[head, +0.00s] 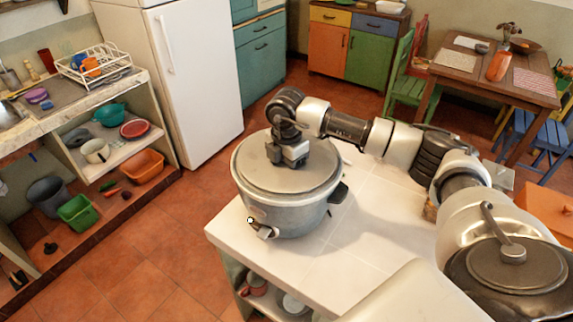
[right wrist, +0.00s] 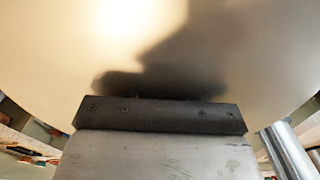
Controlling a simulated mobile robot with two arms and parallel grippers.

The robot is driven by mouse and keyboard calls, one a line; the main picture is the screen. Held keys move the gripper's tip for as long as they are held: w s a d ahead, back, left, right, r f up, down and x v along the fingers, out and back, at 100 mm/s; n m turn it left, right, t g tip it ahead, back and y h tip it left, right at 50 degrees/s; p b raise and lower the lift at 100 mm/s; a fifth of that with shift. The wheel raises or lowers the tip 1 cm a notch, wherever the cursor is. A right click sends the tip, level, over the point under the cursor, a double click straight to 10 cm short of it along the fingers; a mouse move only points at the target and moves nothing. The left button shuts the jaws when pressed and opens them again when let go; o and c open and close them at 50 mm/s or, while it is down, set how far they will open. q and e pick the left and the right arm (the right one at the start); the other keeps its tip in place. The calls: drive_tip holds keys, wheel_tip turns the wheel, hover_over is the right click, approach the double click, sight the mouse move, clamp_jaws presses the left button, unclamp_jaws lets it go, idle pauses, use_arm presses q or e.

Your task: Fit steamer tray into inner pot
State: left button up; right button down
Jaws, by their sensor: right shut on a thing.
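A grey rice cooker (head: 285,210) stands upright on the white tiled counter, with a small spout-like part low on its front. A flat round grey disc (head: 300,178), which looks like the steamer tray or a lid, covers its whole opening at rim level. I cannot tell whether it is seated or held slightly above. My right gripper (head: 288,158) is over the disc's middle, pointing down and shut on it. In the right wrist view the pale disc (right wrist: 60,60) fills the upper part, and the gripped spot is hidden. The inner pot is hidden under the disc. My left gripper is out of view.
The white counter (head: 340,245) has free room right of the cooker. Its front and left edges are close to the cooker. Shelves with bowls and bins (head: 75,212) are at the left, a white fridge (head: 185,80) behind. A wooden table (head: 490,75) is at the back right.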

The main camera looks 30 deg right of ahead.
drive_tip(key=c, duration=0.8)
unclamp_jaws()
drive_tip(key=shift+f, duration=0.1)
drive_tip(key=shift+c, duration=0.2)
wheel_tip(320, 180, up, 10)
drive_tip(key=b, duration=0.2)
drive_tip(key=shift+f+b, duration=0.1)
drive_tip(key=shift+b, duration=0.3)
drive_tip(key=shift+r, duration=0.55)
drive_tip(key=shift+f, duration=0.1)
